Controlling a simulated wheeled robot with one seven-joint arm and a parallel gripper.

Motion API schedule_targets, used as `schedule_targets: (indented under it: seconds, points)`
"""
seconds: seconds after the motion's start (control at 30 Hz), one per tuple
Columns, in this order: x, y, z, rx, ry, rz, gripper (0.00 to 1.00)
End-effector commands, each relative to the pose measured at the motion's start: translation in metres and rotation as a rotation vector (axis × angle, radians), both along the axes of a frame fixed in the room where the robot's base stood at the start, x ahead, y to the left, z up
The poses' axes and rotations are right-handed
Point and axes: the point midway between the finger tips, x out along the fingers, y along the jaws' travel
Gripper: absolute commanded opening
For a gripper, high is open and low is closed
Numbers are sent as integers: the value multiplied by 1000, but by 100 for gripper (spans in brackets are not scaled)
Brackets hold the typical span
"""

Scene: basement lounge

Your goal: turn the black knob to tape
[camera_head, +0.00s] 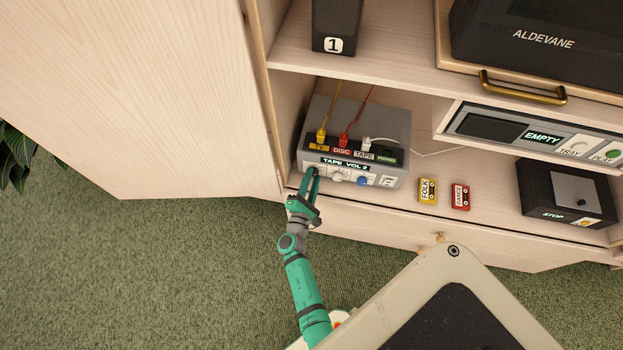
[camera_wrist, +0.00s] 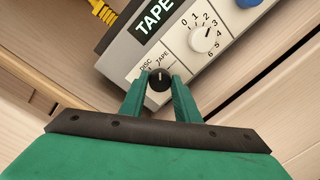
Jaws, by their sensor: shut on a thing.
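The black knob (camera_wrist: 160,83) is at the end of the grey amplifier's front panel in the wrist view. Its white mark points up in that picture, toward the printed TAPE label, with DISC to its left. My green gripper (camera_head: 313,175) reaches the left end of the amplifier (camera_head: 396,125), and its two fingers are shut on the knob, one on each side. In the head view the fingers hide the knob. The amplifier's display (camera_head: 345,163) reads TAPE VOL 2.
A white numbered dial (camera_wrist: 205,38) and a blue knob (camera_head: 362,181) sit along the same panel. Yellow (camera_head: 428,190) and red (camera_head: 460,196) cassettes lie right of the amplifier. A black deck (camera_head: 540,190) stands farther right. A cabinet door (camera_head: 150,90) is at left.

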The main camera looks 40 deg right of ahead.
Motion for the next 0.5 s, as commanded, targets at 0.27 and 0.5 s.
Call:
schedule_targets:
  seconds: [0.27, 0.5]
  points:
    - [0, -2, 1, 26, -31, -3, 6]
    - [0, -2, 1, 26, -31, -3, 6]
